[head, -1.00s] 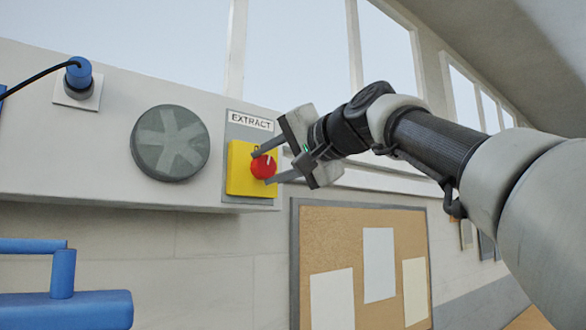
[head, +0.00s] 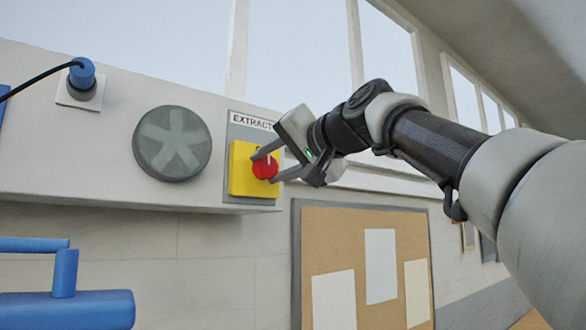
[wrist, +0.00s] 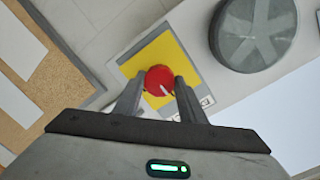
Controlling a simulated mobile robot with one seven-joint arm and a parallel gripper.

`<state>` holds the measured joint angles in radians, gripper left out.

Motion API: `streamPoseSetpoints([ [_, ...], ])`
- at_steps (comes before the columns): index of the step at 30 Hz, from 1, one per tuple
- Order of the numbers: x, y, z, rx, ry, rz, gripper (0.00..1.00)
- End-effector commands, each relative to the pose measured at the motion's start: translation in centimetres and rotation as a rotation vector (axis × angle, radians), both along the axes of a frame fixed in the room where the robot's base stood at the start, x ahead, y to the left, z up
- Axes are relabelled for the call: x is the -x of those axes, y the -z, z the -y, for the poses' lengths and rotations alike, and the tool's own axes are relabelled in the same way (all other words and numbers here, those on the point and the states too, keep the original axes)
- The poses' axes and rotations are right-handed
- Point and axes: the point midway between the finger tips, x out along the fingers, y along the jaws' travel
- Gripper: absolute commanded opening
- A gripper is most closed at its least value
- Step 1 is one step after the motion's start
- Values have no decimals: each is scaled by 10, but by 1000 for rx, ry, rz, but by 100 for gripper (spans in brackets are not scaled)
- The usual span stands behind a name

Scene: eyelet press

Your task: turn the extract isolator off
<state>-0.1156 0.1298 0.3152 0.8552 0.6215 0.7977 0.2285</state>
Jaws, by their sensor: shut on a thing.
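The extract isolator is a red rotary knob (head: 265,167) on a yellow plate (head: 240,181), under a label reading EXTRACT (head: 250,121). The knob has a white pointer line, which looks near upright in the head view. My gripper (head: 265,165) is shut on the knob, with one finger at its upper side and one at its lower right. In the wrist view the knob (wrist: 160,80) sits between the two fingertips, its white mark slanting, and the yellow plate (wrist: 172,52) lies behind. The small lettering above the knob is partly hidden by a finger.
A round grey fan vent (head: 172,144) is left of the plate. A blue plug with a black cable (head: 81,75) is in a socket further left. A cork board with papers (head: 330,245) hangs below right. Blue metalwork (head: 65,300) stands at lower left.

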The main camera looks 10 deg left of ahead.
Motion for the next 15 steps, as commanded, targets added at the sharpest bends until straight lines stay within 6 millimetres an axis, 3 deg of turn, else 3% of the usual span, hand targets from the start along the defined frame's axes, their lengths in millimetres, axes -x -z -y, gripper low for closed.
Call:
streamPoseSetpoints([
  [1,0,0,0,2,1,1,15],
  [2,0,0,0,2,1,1,40],
  [5,0,0,0,2,1,1,56],
  [15,2,0,2,1,1,1,56],
])
